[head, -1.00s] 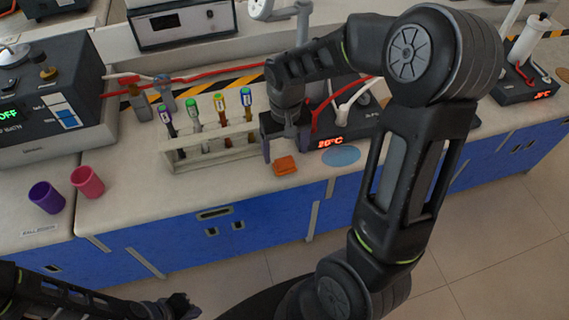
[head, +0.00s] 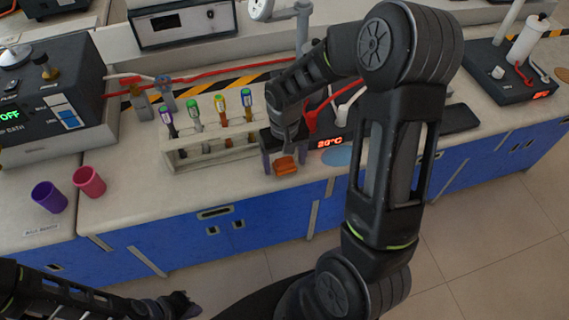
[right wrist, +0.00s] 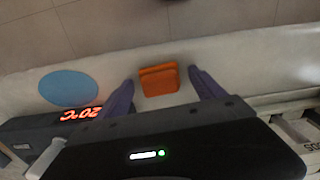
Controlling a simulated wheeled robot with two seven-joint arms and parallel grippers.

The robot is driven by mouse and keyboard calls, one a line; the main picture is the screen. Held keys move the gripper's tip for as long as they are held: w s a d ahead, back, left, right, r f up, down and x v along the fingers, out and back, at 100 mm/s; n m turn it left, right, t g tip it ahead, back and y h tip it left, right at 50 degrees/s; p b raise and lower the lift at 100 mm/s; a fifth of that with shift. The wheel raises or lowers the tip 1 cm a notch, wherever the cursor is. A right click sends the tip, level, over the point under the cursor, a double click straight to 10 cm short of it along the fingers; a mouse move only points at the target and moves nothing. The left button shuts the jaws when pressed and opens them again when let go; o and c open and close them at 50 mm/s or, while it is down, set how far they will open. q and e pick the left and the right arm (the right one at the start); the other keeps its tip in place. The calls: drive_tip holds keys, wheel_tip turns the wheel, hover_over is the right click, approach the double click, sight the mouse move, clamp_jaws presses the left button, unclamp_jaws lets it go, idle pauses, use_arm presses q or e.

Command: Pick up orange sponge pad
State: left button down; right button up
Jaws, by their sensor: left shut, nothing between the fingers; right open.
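The orange sponge pad (head: 285,165) lies on the bench near its front edge, just right of the tube rack. My right gripper (head: 284,168) is open above it, with one finger on each side of the pad in the head view. In the right wrist view the pad (right wrist: 158,80) shows between the two purple-grey fingers (right wrist: 160,88), with a gap on both sides. My left gripper (head: 184,306) is shut and empty, low at the bottom of the head view, away from the bench.
A rack (head: 212,150) with several capped tubes stands just left of my right gripper. A hotplate reading 20°C (head: 330,142) and a blue disc (right wrist: 68,88) are on the other side. Purple (head: 49,197) and pink (head: 89,181) cups stand at the left.

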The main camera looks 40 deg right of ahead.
sight(285, 160)
drive_tip(key=shift+c, duration=0.5)
drive_tip(key=c, duration=1.2)
drive_tip(key=shift+r, duration=0.1)
wheel_tip(285, 160, up, 10)
drive_tip(key=shift+f+b, duration=0.1)
drive_tip(key=shift+b, duration=0.4)
use_arm(q)
drive_tip(key=shift+f, duration=0.45)
